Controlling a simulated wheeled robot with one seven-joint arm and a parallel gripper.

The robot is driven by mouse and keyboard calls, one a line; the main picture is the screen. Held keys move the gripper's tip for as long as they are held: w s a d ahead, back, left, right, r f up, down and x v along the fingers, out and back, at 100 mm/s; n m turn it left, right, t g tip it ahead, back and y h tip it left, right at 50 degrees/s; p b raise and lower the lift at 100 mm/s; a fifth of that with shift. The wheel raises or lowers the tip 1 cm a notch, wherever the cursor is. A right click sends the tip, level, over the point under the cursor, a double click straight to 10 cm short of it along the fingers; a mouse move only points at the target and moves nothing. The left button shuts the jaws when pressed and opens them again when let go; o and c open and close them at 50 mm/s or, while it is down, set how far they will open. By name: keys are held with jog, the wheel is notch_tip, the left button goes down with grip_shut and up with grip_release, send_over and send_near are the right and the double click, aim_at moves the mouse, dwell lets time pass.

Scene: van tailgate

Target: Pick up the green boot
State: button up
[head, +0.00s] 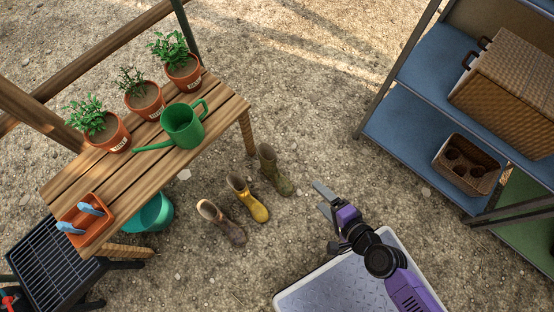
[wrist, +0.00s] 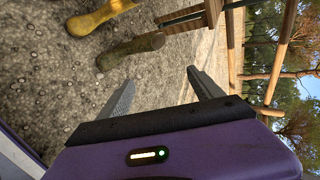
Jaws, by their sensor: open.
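The green boot (head: 272,170) stands on the gravel in the head view, at the right end of a row of 3 boots, close to the bench's right leg. In the wrist view the green boot (wrist: 131,51) shows near the top, beyond the fingers. A yellow boot (head: 248,199) stands beside it in the middle, and a brown boot (head: 220,222) at the left. My gripper (head: 323,200) is open and empty, to the right of and nearer than the green boot, apart from it. The wrist view shows its two fingers (wrist: 161,95) spread with nothing between.
A wooden bench (head: 150,140) with potted plants, a green watering can (head: 184,125) and an orange tray (head: 86,222) stands at the left. A teal bucket (head: 150,213) is under it. A shelf rack (head: 415,130) with wicker baskets is at the right. Gravel between is clear.

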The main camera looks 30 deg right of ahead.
jog(key=w+f+m+y+b, duration=0.1)
jog(key=w+f+m+b, duration=0.25)
jog(key=f, duration=0.45)
jog(key=w+f+m+b, duration=0.3)
jog(key=w+f+b, duration=0.1)
jog(key=f, duration=0.3)
jog(key=m+t+y+b, duration=0.2)
jog(key=m+b, duration=0.6)
send_near(275, 166)
jog(key=w+a, duration=0.1)
jog(key=w, duration=0.2)
jog(key=b+x, duration=0.1)
jog(key=x, duration=0.1)
jog(key=b+x, duration=0.1)
jog(key=x, duration=0.1)
jog(key=f+b+x, duration=0.1)
jog(key=x, duration=0.2)
jog(key=shift+s+d, duration=0.1)
jog(key=shift+d, duration=0.15)
jog(key=shift+w+a+f, duration=0.1)
jog(key=shift+w+f, duration=0.05)
jog(key=shift+w, duration=0.25)
grip_shut()
